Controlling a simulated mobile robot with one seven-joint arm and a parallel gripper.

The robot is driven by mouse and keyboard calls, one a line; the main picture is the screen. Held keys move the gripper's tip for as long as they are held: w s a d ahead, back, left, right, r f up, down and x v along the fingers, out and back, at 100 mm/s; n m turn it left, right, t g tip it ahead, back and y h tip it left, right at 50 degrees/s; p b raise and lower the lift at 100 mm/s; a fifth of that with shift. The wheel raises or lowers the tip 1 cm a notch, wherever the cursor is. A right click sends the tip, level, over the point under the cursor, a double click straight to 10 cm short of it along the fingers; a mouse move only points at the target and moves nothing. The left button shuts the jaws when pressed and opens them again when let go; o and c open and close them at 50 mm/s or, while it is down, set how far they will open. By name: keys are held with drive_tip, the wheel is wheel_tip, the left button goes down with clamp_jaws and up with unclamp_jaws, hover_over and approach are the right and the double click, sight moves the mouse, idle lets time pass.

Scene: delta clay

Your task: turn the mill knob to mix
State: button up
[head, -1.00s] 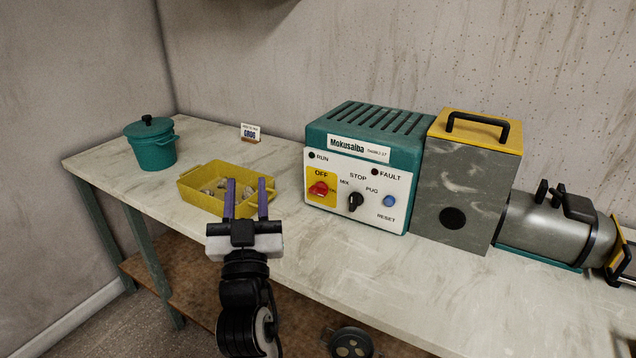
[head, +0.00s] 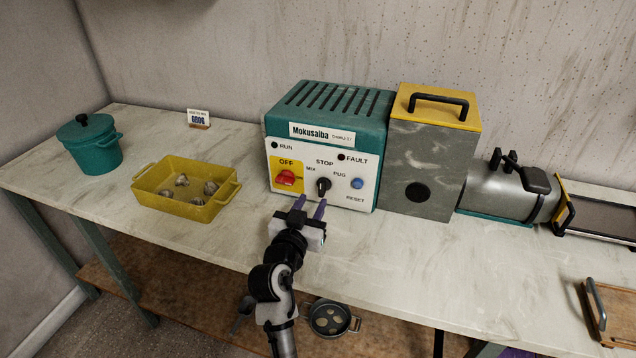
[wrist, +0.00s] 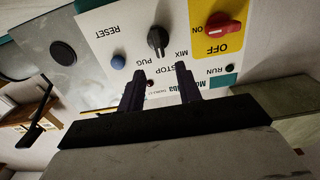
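The black mill knob (head: 323,187) is on the white front panel (head: 352,196) of the teal control box, among the labels MIX, STOP and PUG. Its grip looks upright, in line with STOP. The knob also shows in the wrist view (wrist: 157,40), where the panel appears upside down. My gripper (head: 311,205) is in front of the panel, just below the knob in the head view. Its two purple fingers are apart with nothing between them. In the wrist view the fingers (wrist: 159,85) point at the panel, and the knob is beyond their tips.
A red switch (head: 286,178) on a yellow OFF/ON plate is left of the knob, and a blue reset button (head: 357,183) is right. A yellow tray (head: 160,204) with several lumps and a teal pot (head: 90,150) stand left. The grey mill housing (head: 430,160) stands right.

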sight(321, 185)
drive_tip(key=p+x, duration=0.1)
drive_tip(key=x, duration=0.5)
drive_tip(key=shift+w+p, duration=0.2)
drive_tip(key=shift+p, duration=0.15)
drive_tip(key=shift+c, duration=0.2)
clamp_jaws()
